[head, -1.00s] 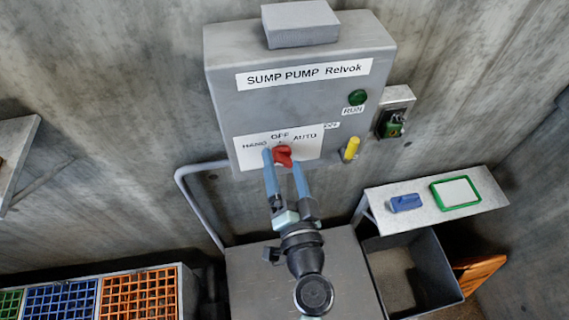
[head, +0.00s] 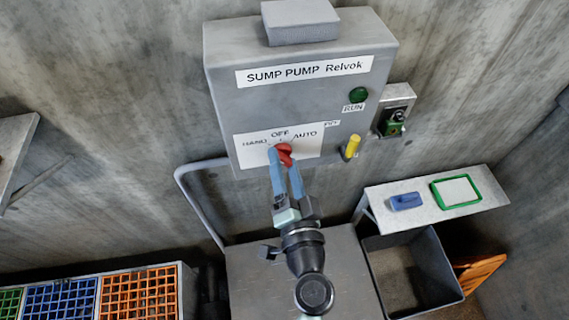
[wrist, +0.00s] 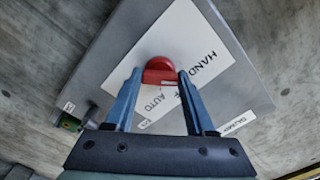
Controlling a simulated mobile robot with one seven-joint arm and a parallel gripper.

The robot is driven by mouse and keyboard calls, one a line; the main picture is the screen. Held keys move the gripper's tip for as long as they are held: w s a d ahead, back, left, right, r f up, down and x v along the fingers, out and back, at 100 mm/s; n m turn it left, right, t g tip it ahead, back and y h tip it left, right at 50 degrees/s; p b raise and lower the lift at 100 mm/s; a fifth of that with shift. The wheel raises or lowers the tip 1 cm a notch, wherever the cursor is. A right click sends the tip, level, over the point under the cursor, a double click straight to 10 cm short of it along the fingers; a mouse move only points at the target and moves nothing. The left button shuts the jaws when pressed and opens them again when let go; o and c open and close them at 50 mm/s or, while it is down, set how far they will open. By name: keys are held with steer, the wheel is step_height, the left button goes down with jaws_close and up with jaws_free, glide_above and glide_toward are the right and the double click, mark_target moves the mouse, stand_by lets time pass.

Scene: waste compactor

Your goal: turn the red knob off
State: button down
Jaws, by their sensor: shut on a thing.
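The red knob (head: 284,153) sits on the white HAND / OFF / AUTO label at the lower front of the grey SUMP PUMP box (head: 300,108). It also shows in the wrist view (wrist: 160,71). My gripper (head: 281,156) has its blue fingers closed in on the knob. In the wrist view my gripper (wrist: 158,76) has one fingertip at each side of the knob. The knob's exact pointing direction is partly hidden by the fingers in the head view.
A green RUN lamp (head: 358,95) and a yellow part (head: 351,146) are on the box's right side. A shelf (head: 440,206) holds a blue item. Colored grates (head: 137,295) stand lower left.

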steer(key=m, duration=0.3)
steer(key=shift+m, duration=2.3)
steer(key=shift+c, duration=1.2)
jaws_free()
